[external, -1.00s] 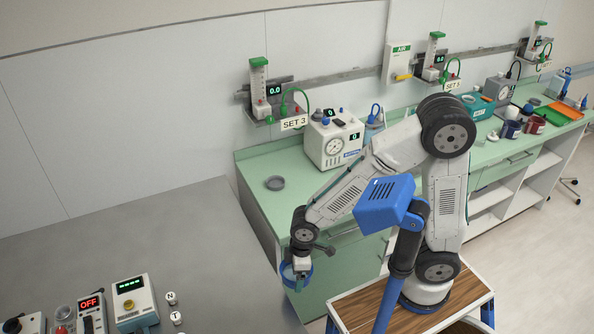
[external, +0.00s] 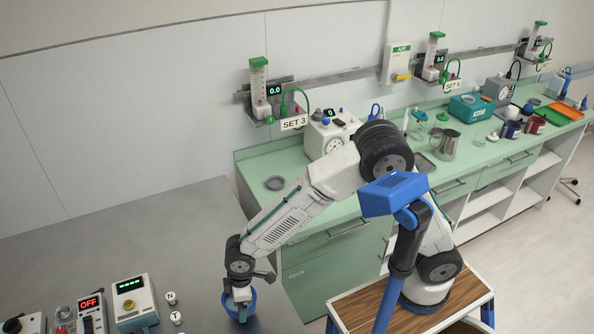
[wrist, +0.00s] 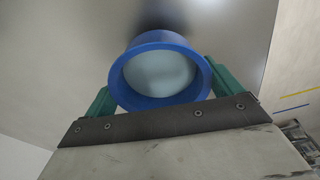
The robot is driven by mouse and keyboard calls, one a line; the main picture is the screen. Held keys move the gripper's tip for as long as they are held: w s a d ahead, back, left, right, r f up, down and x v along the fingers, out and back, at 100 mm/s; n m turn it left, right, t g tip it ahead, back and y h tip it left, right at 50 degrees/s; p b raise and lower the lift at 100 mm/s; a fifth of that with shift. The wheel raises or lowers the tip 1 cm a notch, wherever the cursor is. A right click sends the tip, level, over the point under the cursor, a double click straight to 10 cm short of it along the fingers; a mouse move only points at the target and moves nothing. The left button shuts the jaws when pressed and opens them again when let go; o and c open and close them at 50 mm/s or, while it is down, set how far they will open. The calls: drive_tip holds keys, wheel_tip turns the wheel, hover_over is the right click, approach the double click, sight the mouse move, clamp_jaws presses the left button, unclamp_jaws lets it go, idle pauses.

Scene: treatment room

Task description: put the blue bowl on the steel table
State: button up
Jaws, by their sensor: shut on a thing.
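The blue bowl (external: 232,303) is in my gripper (external: 241,291), at the right part of the steel table (external: 190,225) in the external view. In the wrist view the bowl (wrist: 160,50) has a blue rim and a pale inside, and it sits between the two green fingers of my gripper (wrist: 160,88). The gripper is shut on it. The grey steel surface lies behind the bowl in the wrist view. I cannot tell whether the bowl touches the table or hangs a little above it.
Control boxes, including one with a green display (external: 134,302), stand at the table's front left, with small knobs (external: 171,298) beside them. The table's middle is clear.

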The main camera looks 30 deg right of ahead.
sight(224, 296)
drive_tip(key=w+a, duration=0.3)
drive_tip(key=a, duration=0.1)
drive_tip(key=shift+w+f, duration=0.15)
drive_tip(key=shift+f, duration=0.1)
drive_tip(key=shift+d+f, duration=0.1)
drive_tip(key=shift+f, duration=1.65)
drive_tip(key=shift+f, duration=0.15)
drive_tip(key=o, duration=0.8)
